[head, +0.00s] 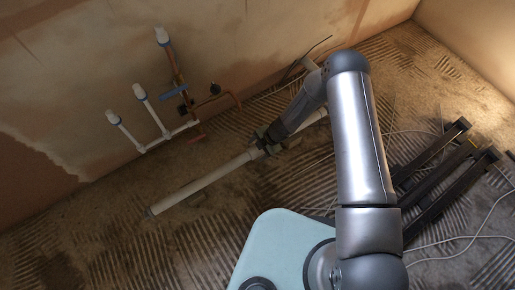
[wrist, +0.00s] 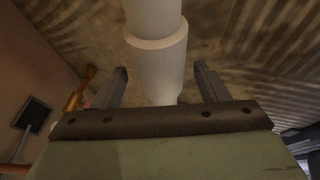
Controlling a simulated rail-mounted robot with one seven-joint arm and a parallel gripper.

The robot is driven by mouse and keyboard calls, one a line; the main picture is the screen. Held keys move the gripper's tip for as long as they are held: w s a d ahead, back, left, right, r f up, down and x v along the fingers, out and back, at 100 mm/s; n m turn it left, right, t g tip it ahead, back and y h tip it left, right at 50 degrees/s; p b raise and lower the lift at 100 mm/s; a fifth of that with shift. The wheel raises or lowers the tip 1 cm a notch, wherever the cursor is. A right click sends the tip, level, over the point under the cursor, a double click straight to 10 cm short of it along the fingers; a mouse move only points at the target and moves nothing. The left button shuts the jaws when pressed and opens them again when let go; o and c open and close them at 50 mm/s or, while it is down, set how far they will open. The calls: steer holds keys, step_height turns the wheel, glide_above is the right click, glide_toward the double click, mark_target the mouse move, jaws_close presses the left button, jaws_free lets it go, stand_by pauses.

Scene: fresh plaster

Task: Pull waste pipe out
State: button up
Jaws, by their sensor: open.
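The waste pipe (head: 205,182) is a long white pipe lying low along the foot of the wall in the head view. In the wrist view the white pipe (wrist: 155,68), with a thicker collar, runs down between my two fingers. My gripper (head: 268,143) is at the pipe near its middle. In the wrist view my gripper (wrist: 162,88) is open, with one finger on each side of the pipe and visible space beside it. The part of the pipe behind the gripper body is hidden.
White and copper supply pipes (head: 152,108) with white caps stand against the plastered wall (head: 75,60). Dark beams (head: 445,180) lie on the right. Thin pale cables (head: 455,238) cross the ridged floor (head: 120,240). The floor at the lower left is clear.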

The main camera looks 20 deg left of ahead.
steer(key=p+v, duration=0.6)
steer(key=v, duration=1.1)
steer(key=shift+p, duration=0.35)
steer(key=shift+r, duration=0.1)
